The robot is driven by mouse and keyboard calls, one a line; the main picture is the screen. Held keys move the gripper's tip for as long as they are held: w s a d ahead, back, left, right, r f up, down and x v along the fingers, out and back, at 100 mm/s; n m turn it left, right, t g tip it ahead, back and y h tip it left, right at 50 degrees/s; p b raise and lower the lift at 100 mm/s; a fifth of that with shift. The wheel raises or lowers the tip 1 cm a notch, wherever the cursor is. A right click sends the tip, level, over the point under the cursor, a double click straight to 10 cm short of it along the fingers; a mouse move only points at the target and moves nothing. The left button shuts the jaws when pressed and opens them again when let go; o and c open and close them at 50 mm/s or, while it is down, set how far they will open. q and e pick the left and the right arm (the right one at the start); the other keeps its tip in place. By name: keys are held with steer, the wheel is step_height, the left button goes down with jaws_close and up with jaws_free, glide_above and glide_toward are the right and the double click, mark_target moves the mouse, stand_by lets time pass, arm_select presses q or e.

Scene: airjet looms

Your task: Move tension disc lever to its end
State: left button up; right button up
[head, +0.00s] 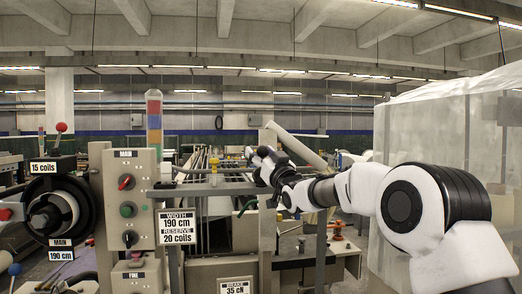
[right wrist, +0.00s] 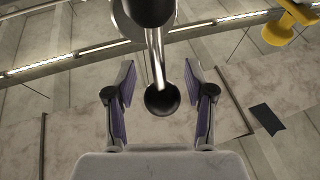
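My right gripper (head: 262,166) is raised in front of the loom frame, right of the control panel. In the right wrist view the gripper (right wrist: 160,82) is open, with its two fingers apart. A metal lever rod with a dark round knob (right wrist: 162,98) comes down from the top of that view. The knob appears between the fingers, with a gap on each side, and no finger is seen touching it. I take this as the tension disc lever. In the head view the gripper hides it. My left gripper is out of view.
A control panel (head: 128,168) with several knobs stands at left, beside a black wheel unit (head: 60,215). A width sign (head: 178,227) and a brake sign (head: 235,286) hang on the loom. A yellow part (right wrist: 284,27) is near the gripper. A translucent cover (head: 440,120) stands at right.

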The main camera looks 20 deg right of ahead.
steer(key=shift+w+d, duration=0.2)
steer(key=shift+s+a+r, duration=0.1)
steer(key=shift+s+r, duration=0.05)
steer(key=shift+s, duration=0.1)
steer(key=v, duration=1.1)
steer(key=shift+s+f, duration=0.15)
steer(key=shift+f, duration=0.2)
